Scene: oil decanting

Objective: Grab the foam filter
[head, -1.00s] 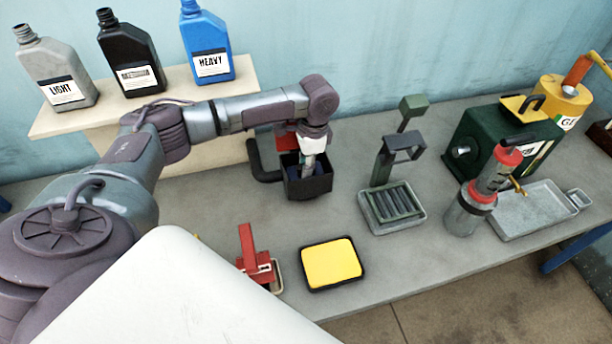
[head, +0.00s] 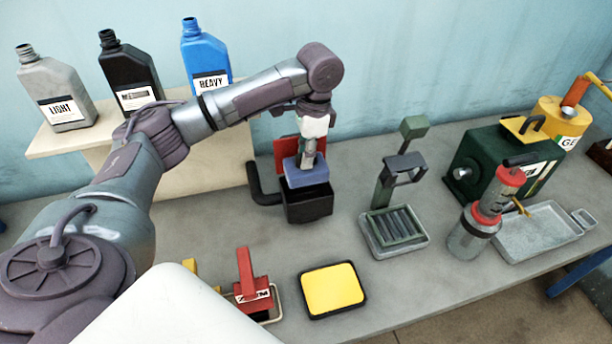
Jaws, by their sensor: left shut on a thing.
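A blue block, which looks like the foam filter (head: 305,174), hangs just above the open top of a black box (head: 308,207). My left gripper (head: 308,160) points down from above and is shut on the block's upper part. The block's underside looks clear of the box or level with its rim; I cannot tell exactly. The fingertips are partly hidden. My right gripper is not in view.
A red panel (head: 287,146) stands behind the box. A yellow pad in a black tray (head: 333,290) and a red-handled tool (head: 252,286) lie in front. A green press (head: 393,213) stands to the right. Bottles (head: 127,77) line the shelf at the back left.

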